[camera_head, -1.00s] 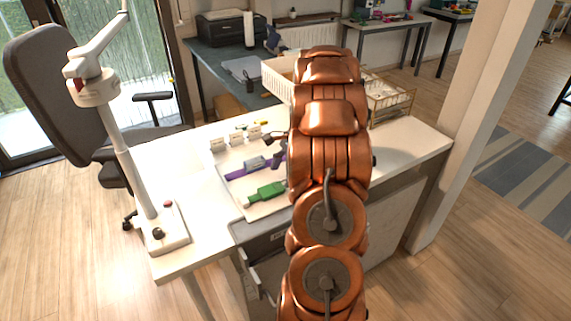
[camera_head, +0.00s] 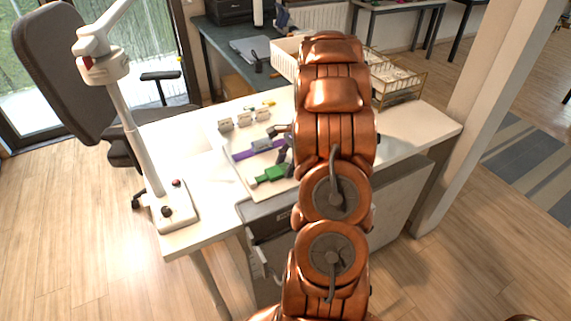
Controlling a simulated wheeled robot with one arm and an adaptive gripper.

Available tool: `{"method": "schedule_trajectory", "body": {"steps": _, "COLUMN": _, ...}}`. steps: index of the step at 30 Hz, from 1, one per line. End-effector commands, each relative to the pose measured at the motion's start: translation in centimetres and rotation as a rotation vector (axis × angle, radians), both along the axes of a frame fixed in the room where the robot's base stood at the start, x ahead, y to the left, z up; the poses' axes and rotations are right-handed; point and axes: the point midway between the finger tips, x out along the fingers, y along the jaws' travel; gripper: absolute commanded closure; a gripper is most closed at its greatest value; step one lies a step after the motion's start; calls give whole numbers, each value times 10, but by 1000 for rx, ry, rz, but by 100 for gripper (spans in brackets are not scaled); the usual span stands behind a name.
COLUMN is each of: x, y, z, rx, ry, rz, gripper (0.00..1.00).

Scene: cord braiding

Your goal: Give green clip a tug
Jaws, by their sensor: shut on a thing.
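The green clip (camera_head: 269,175) lies on the near part of a white board (camera_head: 240,181) on the table. A grey clip with a purple part (camera_head: 245,154) lies just beyond it. My gripper (camera_head: 287,164) is dark and partly hidden by my copper-coloured arm. It reaches down over the board at the right end of the green clip and is shut on that end. The exact contact of the fingertips is small and hard to see.
A white stand with a tall post (camera_head: 176,213) is at the table's left. A white basket (camera_head: 285,57) and a wire rack (camera_head: 398,86) stand at the back. The table's right side is clear.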

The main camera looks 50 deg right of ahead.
Motion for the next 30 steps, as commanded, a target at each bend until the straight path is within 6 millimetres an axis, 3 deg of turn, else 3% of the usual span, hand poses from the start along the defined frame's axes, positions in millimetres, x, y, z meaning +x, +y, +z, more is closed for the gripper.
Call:
{"method": "schedule_trajectory", "body": {"steps": 5, "x": 0, "y": 0, "z": 0, "rx": 0, "ry": -1, "rz": 0, "gripper": 83}}
{"method": "schedule_trajectory", "body": {"steps": 6, "x": 0, "y": 0, "z": 0, "rx": 0, "ry": -1, "rz": 0, "gripper": 49}}
{"method": "schedule_trajectory", "body": {"steps": 14, "x": 0, "y": 0, "z": 0, "rx": 0, "ry": -1, "rz": 0, "gripper": 23}}
{"method": "schedule_trajectory", "body": {"steps": 30, "x": 0, "y": -5, "z": 9, "rx": -3, "ry": -3, "rz": -1, "gripper": 23}}
